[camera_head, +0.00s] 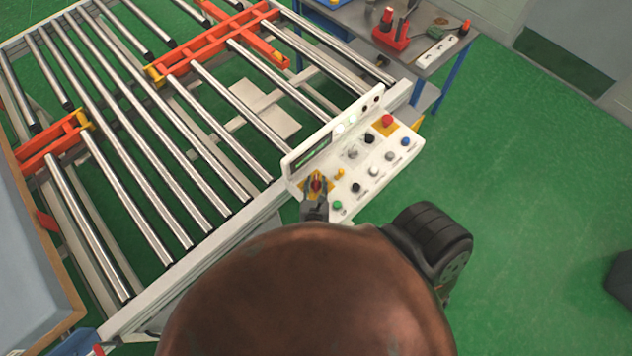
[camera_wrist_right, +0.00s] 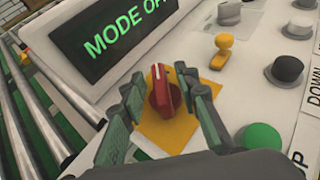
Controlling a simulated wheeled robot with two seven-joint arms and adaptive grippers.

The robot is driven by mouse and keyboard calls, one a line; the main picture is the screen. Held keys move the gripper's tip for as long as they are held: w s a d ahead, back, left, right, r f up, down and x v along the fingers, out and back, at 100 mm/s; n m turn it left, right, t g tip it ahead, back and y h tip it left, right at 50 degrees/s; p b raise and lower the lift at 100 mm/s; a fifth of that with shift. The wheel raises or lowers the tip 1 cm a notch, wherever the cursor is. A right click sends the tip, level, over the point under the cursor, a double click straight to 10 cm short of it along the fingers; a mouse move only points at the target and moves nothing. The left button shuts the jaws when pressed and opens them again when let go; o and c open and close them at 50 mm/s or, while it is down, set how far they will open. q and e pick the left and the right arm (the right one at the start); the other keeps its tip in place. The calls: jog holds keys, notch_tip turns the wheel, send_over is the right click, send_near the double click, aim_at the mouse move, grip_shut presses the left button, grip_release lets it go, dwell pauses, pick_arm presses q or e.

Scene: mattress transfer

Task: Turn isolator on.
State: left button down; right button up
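The isolator is a red rotary knob with a white line on a yellow square plate. It sits on the white control panel (camera_head: 345,190), at the panel's near left corner in the head view. In the right wrist view the red knob (camera_wrist_right: 165,92) stands between the two fingers of my right gripper (camera_wrist_right: 163,95). The fingers are apart, one on each side of the knob; I cannot tell whether they touch it. In the head view my right gripper (camera_head: 315,190) is over the knob. A display (camera_wrist_right: 105,40) beside it shows green text starting "MODE O". My left gripper is not in view.
The panel also carries a yellow key-like switch (camera_wrist_right: 222,50), a green button (camera_wrist_right: 262,142), black knobs and a red emergency button (camera_head: 387,120). A roller conveyor (camera_head: 150,130) lies to the left. A tool table (camera_head: 440,60) stands behind.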

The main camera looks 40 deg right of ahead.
jog(key=v, duration=1.1)
jog(key=shift+s+a, duration=0.2)
jog(key=shift+r, duration=0.1)
